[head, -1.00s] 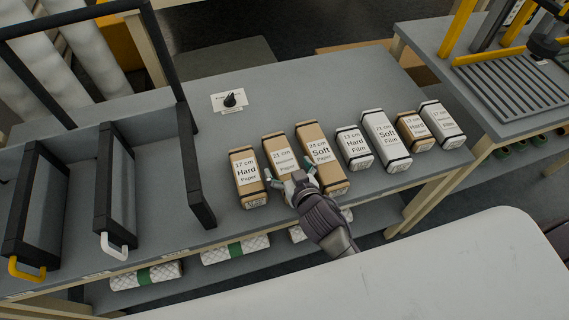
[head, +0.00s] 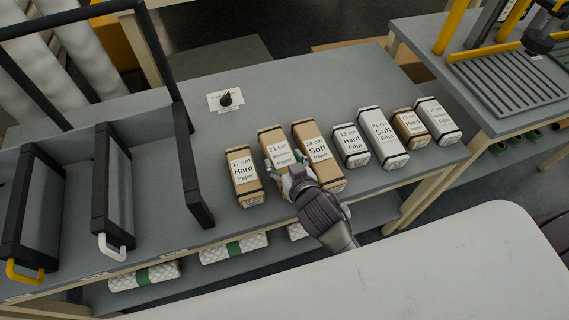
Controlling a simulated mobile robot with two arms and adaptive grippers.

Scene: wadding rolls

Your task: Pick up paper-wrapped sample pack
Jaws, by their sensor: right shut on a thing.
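Three tan paper-wrapped packs with white labels stand side by side on the grey table: the 17 cm Hard pack (head: 243,177), the 21 cm pack (head: 275,147) and the 24 cm Soft pack (head: 318,150). My right gripper (head: 285,178) is shut on the near end of the 21 cm pack. The gripper and wrist hide that end. I cannot tell for sure whether the pack is clear of the table. My left gripper is out of view.
To the right stand white film packs (head: 382,137) and a smaller tan pack (head: 410,128). A black knob on a white card (head: 226,99) lies behind. Dark frames (head: 113,190) with handles stand at left. The table's middle back is clear.

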